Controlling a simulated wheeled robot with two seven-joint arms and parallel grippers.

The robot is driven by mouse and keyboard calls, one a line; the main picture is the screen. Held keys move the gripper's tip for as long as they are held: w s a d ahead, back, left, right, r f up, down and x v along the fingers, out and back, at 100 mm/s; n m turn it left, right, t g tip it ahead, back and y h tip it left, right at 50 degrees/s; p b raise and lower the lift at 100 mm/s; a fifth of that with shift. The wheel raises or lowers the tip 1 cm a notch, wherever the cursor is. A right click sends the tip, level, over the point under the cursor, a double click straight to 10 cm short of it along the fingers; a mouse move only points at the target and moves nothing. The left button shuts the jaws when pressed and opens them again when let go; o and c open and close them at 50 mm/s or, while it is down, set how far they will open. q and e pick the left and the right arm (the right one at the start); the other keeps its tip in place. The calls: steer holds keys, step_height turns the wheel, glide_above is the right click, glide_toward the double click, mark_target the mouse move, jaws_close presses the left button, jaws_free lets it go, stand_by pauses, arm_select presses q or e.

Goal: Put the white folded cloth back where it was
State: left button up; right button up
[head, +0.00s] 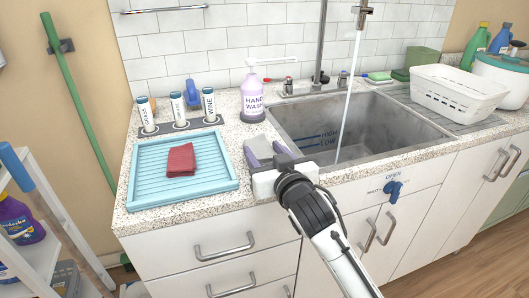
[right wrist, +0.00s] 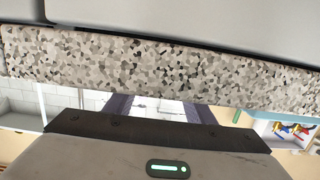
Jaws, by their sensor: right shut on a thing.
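My right gripper (head: 267,148) is over the counter's front edge, left of the sink and in front of the hand wash bottle. In the right wrist view its fingers (right wrist: 158,108) are close together with a pale piece between them, which I take to be the white folded cloth; little of it shows. A red folded cloth (head: 181,160) lies on the ribbed blue tray (head: 150,186), left of the gripper. No other white cloth shows on the counter. My left gripper is not in view.
The hand wash bottle (head: 252,95) stands close behind my right gripper. Labelled bottles (head: 178,108) stand behind the tray. Water runs into the sink (head: 350,128). A white basket (head: 458,92) is on the right. The tray's right part is clear.

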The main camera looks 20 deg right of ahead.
steer(key=o, duration=1)
steer(key=shift+r, duration=0.1)
steer(key=s, duration=0.4)
steer(key=s+r, duration=0.1)
steer(key=s, duration=0.7)
steer(key=shift+d+r, duration=0.25)
steer(key=shift+r, duration=0.1)
steer(key=shift+w, duration=0.1)
